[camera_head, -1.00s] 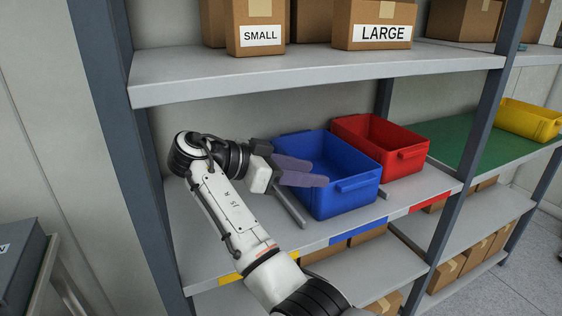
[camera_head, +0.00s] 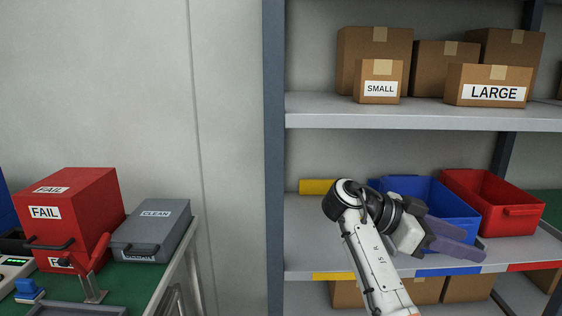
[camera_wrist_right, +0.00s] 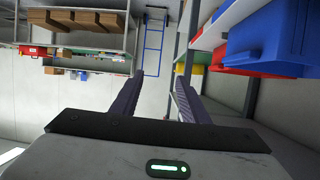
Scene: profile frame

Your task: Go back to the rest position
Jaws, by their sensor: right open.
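My right gripper (camera_head: 458,241) is in front of the shelf, by the front of the blue bin (camera_head: 437,199). Its two purple-grey fingers are apart, with nothing between them. In the right wrist view the fingers (camera_wrist_right: 160,95) are spread, and the blue bin (camera_wrist_right: 265,45) is up at the right, apart from them. The left gripper is not in view.
A red bin (camera_head: 508,209) stands right of the blue bin on the grey shelf (camera_head: 312,240). Boxes marked SMALL (camera_head: 380,83) and LARGE (camera_head: 490,86) sit on the upper shelf. At left, a green table (camera_head: 150,285) holds a red FAIL box (camera_head: 80,205) and a grey CLEAN box (camera_head: 152,222).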

